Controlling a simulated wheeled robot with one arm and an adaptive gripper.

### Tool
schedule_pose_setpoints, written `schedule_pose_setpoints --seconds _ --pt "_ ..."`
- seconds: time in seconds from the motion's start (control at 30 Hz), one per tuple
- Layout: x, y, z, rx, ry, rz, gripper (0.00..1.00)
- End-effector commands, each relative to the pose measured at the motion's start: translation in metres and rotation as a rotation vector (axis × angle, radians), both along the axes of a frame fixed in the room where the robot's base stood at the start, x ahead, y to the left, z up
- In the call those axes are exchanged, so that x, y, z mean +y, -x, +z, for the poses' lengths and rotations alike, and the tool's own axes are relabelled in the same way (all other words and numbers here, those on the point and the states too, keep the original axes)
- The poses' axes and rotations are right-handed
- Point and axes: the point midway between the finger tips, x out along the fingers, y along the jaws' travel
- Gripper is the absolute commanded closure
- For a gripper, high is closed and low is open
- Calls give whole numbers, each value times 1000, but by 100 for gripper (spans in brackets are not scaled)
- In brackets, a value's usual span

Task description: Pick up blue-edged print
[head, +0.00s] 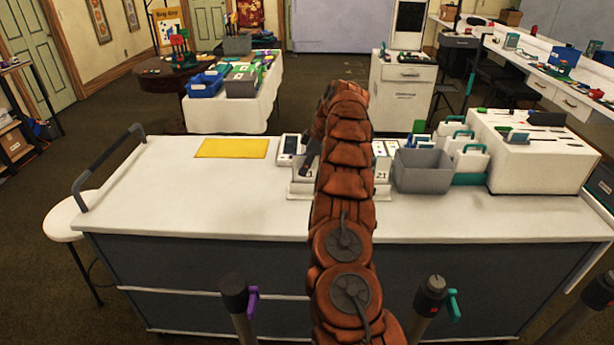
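I cannot make out a print with a clearly blue edge. Small white upright cards or prints stand in a light holder (300,190) on the white counter (200,205), on both sides of my arm. One at the left (289,146) has a dark panel; another at the right (381,165) bears a number. My brown arm covers the middle of this group. My gripper (309,164) shows only as a dark part left of the arm, close to the cards. Its fingers are too small and hidden to tell whether they are open or touching anything.
A yellow sheet (232,148) lies flat on the left counter. Right of the cards are a grey bin (423,172), white carriers with teal handles (465,157) and a white box (535,165) with small items. The counter's front left is clear.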

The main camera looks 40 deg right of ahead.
Motion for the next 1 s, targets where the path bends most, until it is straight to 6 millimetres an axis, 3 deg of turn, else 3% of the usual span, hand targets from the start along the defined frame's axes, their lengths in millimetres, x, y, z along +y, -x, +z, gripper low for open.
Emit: schedule_pose_setpoints --seconds 0.37,0.7,1.0 --pt "0 0 -1 0 0 0 67" --pt "0 0 -1 0 0 0 100" --pt "0 0 -1 0 0 0 100"
